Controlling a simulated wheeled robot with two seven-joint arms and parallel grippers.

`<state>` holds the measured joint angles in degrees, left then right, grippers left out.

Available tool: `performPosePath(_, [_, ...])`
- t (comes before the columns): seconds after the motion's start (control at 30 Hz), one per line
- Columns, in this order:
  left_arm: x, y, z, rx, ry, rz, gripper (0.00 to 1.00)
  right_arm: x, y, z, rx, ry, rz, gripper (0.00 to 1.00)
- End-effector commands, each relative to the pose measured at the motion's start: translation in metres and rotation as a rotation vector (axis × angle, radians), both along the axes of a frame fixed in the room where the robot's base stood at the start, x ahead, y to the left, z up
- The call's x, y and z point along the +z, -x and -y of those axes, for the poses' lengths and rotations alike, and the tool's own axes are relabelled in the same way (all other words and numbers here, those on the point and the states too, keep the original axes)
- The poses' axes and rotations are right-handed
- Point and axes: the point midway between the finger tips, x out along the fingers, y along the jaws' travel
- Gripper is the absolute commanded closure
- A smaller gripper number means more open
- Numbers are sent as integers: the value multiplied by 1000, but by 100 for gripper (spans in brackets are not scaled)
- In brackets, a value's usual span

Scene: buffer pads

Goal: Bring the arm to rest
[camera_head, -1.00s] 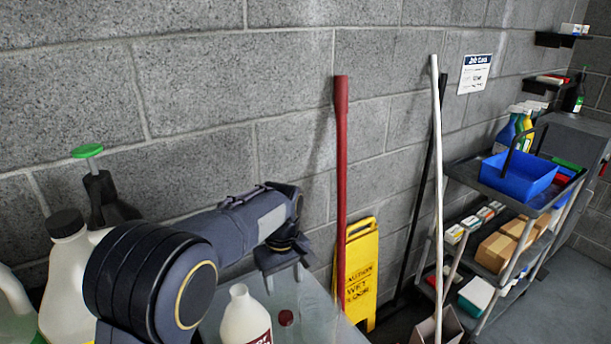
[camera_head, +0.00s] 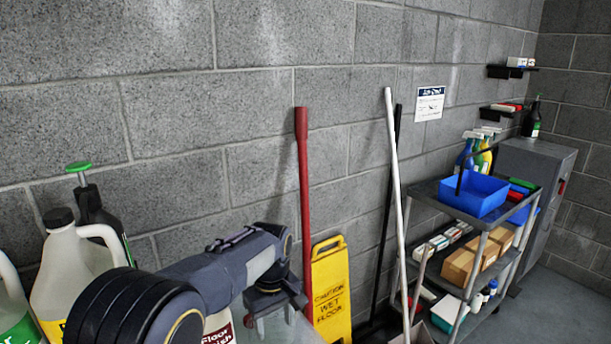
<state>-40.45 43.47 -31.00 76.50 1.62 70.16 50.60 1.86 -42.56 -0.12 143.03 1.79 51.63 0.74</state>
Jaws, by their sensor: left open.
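My left arm comes in from the lower left, dark grey with a black ringed joint. My left gripper (camera_head: 276,308) points down at its end, its fingers apart with nothing seen between them. It is above a pale surface near the wall, left of the yellow wet-floor sign. A white bottle with a dark red label (camera_head: 220,335) is mostly hidden behind the arm. My right gripper is not in view.
White jugs (camera_head: 75,270) and a black bottle with green top (camera_head: 95,215) stand left beside the arm. A red pole (camera_head: 304,190), the yellow sign (camera_head: 331,290) and a white pole (camera_head: 396,190) lean nearby. A grey cart holds a blue bin (camera_head: 473,195) at right.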

Motion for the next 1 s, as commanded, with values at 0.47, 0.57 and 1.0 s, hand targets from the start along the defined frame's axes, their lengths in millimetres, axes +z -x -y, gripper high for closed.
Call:
performPosePath(0.47, [16, 19, -33, -20, 98, 3, 46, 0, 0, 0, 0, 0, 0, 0])
performPosePath(0.57, [23, 29, -45, -32, 139, 10, 46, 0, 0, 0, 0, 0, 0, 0])
performPosePath(1.0, [66, 138, -123, -184, 369, 204, 46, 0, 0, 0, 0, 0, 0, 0])
